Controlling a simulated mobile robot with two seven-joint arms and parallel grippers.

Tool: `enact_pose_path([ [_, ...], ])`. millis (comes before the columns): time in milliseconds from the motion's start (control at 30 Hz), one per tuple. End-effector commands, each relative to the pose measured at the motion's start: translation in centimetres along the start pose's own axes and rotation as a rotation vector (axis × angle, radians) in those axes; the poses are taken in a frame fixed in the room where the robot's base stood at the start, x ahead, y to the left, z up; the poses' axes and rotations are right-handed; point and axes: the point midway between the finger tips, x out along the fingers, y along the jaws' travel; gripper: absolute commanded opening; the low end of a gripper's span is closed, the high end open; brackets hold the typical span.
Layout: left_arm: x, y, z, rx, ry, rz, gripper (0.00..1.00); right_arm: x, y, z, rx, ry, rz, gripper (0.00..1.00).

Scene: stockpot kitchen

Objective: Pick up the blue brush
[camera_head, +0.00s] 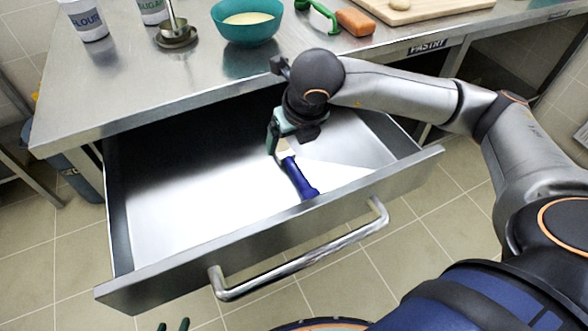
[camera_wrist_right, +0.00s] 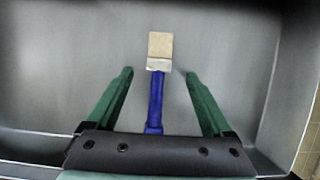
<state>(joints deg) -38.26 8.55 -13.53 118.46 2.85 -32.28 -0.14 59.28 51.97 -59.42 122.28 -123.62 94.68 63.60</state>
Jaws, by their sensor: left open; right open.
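The blue brush (camera_head: 302,181) lies on the floor of the open drawer, its blue handle toward the drawer front and its pale bristles toward the back. My right gripper (camera_head: 285,145) is inside the drawer over the bristle end and partly covers it. In the right wrist view the brush (camera_wrist_right: 156,95) runs between the two green fingers of the open right gripper (camera_wrist_right: 159,73), with visible gaps on both sides. The lower end of the handle is hidden by the gripper body there. My left gripper (camera_head: 174,325) shows only its two separated fingertips at the bottom edge.
The drawer (camera_head: 190,195) is otherwise empty, with a long metal handle (camera_head: 300,255) on its front. On the steel counter (camera_head: 120,85) stand a teal bowl (camera_head: 246,30), a flour canister (camera_head: 86,20), a brown block (camera_head: 355,22) and a cutting board (camera_head: 425,8).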

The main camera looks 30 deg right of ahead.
Motion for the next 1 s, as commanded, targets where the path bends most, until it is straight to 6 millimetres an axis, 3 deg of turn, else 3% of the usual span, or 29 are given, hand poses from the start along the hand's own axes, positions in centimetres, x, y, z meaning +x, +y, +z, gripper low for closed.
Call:
enact_pose_path([
  [500, 0.3, -0.2, 0.2, 0.002, 0.007, -0.004, 0.50, 5.8, 0.1, 0.1, 0.000, 0.001, -0.001, 0.85],
  [767, 0.3, -0.4, -0.1, 0.002, 0.011, -0.006, 0.50, 6.1, 0.1, 0.1, -0.001, -0.001, 0.000, 0.85],
  [1000, 0.3, -0.4, -0.1, 0.002, 0.013, -0.007, 0.50, 6.1, 0.1, 0.2, -0.001, -0.001, 0.000, 0.60],
])
